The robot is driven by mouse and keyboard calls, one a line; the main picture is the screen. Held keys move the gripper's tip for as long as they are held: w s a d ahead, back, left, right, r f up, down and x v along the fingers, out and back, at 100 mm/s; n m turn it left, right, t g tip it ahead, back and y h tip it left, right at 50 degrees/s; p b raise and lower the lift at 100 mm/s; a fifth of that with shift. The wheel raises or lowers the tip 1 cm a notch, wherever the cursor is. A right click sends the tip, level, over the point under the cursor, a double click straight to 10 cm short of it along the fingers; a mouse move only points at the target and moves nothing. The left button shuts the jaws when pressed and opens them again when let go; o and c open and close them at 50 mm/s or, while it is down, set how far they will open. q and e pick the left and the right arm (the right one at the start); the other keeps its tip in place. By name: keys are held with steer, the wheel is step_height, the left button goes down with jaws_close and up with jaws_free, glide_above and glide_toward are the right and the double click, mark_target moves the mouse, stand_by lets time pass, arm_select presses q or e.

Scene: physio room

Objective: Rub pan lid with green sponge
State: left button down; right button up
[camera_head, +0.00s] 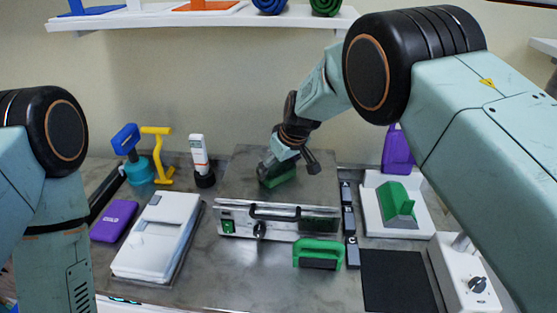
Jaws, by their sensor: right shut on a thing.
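My right gripper (282,163) is shut on a green sponge (279,179) behind the middle of the worktop. The gripper covers part of the sponge's top. The sponge is over a flat dark grey metal surface (238,174), which looks like the pan lid. I cannot tell whether the sponge touches it. A metal front panel with a dark bar handle (296,213), a green switch and a knob stands at the near edge of that surface. My left arm comes in at the left, but its gripper is out of the picture.
A green-handled block (318,247) lies in front of the panel. A white case (157,235) and a purple box (114,221) lie left. A white tray (407,222) with a green wedge (396,200), a black mat (398,281) and a white knobbed box (463,275) are right. A shelf (200,20) hangs above.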

mark_target(276, 179)
steer(key=shift+s+a+f+p, duration=0.15)
steer(key=shift+s+a+p, duration=0.05)
steer(key=shift+s+p, duration=0.85)
steer(key=shift+s+a+p, duration=0.15)
steer(key=shift+s+p, duration=0.25)
steer(key=shift+s, duration=0.45)
steer(key=shift+c, duration=0.2)
steer(key=shift+o, duration=0.2)
steer(key=shift+s+a+p, duration=0.1)
steer(key=shift+s+p, duration=0.35)
steer(key=shift+p, duration=0.15)
steer(key=shift+s+a+p, duration=0.1)
steer(key=shift+s+p, duration=0.2)
steer(key=shift+s, duration=0.2)
steer(key=shift+s+a, duration=0.15)
steer(key=shift+s, duration=0.45)
steer(key=shift+c, duration=0.2)
steer(key=shift+s, duration=0.45)
steer(key=shift+s+a+b, duration=0.15)
steer(key=shift+s+b, duration=0.2)
steer(key=shift+s, duration=0.1)
steer(key=shift+o, duration=0.2)
steer(key=shift+s+a, duration=0.15)
steer(key=shift+s, duration=0.25)
steer(key=shift+s+r, duration=0.1)
steer(key=shift+r, duration=0.2)
steer(key=shift+c, duration=0.2)
steer(key=shift+r, duration=0.15)
